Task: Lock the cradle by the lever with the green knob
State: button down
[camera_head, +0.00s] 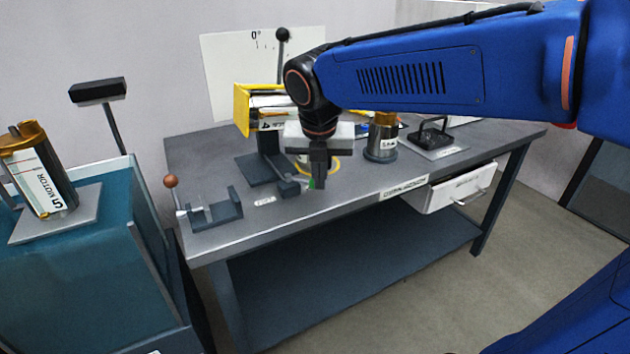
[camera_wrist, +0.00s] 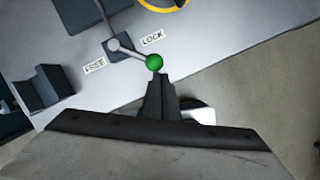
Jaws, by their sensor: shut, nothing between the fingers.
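The green knob (camera_wrist: 154,62) sits at the end of a short grey lever (camera_wrist: 133,53) in the wrist view. The lever turns on a dark block (camera_wrist: 117,46), between a FREE label (camera_wrist: 94,66) and a LOCK label (camera_wrist: 153,37). In the head view only a sliver of the green knob (camera_head: 311,183) shows beside my fingers. My gripper (camera_head: 319,186) is shut and empty, pointing down; in the wrist view its fingertips (camera_wrist: 158,78) are right at the knob. I cannot tell whether they touch. The cradle (camera_head: 262,170) carries a yellow-ended unit (camera_head: 243,108), partly hidden by my wrist.
A metal canister (camera_head: 381,137) and a black stand (camera_head: 433,134) are to the right. A yellow ring (camera_head: 331,171) lies behind my gripper. A white drawer (camera_head: 455,189) is open under the bench.

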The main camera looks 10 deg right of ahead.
jog(key=shift+w+d, duration=0.2)
jog(key=shift+d, duration=0.05)
dwell(0.4)
jog(key=shift+w+a, duration=0.1)
jog(key=shift+a, duration=0.05)
jog(key=shift+w+a+r, duration=0.2)
jog(key=shift+w+a, duration=0.15)
jog(key=shift+w, duration=0.05)
